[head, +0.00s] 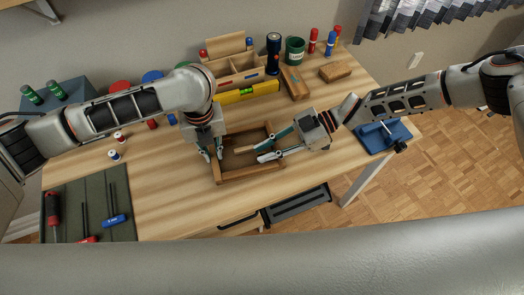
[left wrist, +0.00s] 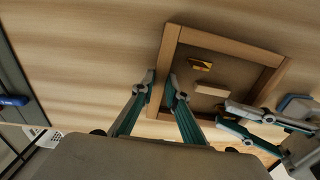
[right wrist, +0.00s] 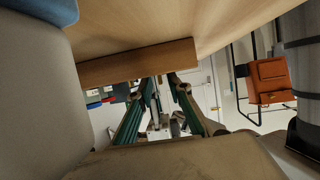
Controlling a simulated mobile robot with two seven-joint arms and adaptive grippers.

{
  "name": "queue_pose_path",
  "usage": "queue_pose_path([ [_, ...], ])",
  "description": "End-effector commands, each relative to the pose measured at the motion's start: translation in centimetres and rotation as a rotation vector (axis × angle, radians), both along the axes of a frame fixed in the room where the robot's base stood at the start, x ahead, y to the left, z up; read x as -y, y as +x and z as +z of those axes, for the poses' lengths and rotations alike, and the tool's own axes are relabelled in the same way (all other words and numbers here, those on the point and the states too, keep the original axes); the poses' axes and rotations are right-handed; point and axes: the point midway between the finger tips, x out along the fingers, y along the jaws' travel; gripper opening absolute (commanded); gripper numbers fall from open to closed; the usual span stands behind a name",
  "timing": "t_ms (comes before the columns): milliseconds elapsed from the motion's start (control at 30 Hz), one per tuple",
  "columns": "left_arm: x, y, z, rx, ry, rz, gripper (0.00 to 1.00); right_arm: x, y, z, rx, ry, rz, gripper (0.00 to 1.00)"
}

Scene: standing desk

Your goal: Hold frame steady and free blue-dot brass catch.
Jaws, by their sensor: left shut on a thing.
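The wooden frame (head: 248,177) lies on the desk; the left wrist view shows its rails (left wrist: 230,43) around a brown panel. A small brass-coloured piece (left wrist: 200,65), perhaps a catch, sits on the panel by one rail. A pale wooden block (left wrist: 212,90) lies inside the frame. No blue dot can be made out. My left gripper (head: 213,155) is shut on the frame's left rail, one finger on each side. My right gripper (head: 260,154) has its fingers apart over the frame's right part, near the pale block, with nothing visible between them.
A yellow level (head: 250,92) and a wooden organizer (head: 235,70) stand behind the frame. A tool mat (head: 62,215) with screwdrivers is at front left. Several spools stand at left. An open drawer (head: 297,204) is below the front edge.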

Motion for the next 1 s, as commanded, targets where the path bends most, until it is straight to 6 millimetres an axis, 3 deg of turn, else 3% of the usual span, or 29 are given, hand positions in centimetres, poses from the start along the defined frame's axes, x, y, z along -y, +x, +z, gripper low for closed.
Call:
queue_pose_path([
  [400, -0.1, 0.1, 0.0, 0.003, 0.003, 0.002, 0.0, 5.2, 1.1, 2.2, 0.001, 0.001, -0.002, 0.2],
  [933, 0.0, 0.1, 0.0, 0.001, 0.001, 0.001, 0.0, 6.0, 1.3, 2.6, 0.001, 0.0, -0.001, 0.2],
  [1000, 0.0, 0.1, 0.0, 0.001, 0.0, 0.001, 0.26, 6.0, 1.3, 2.6, 0.0, 0.0, -0.001, 0.2],
])
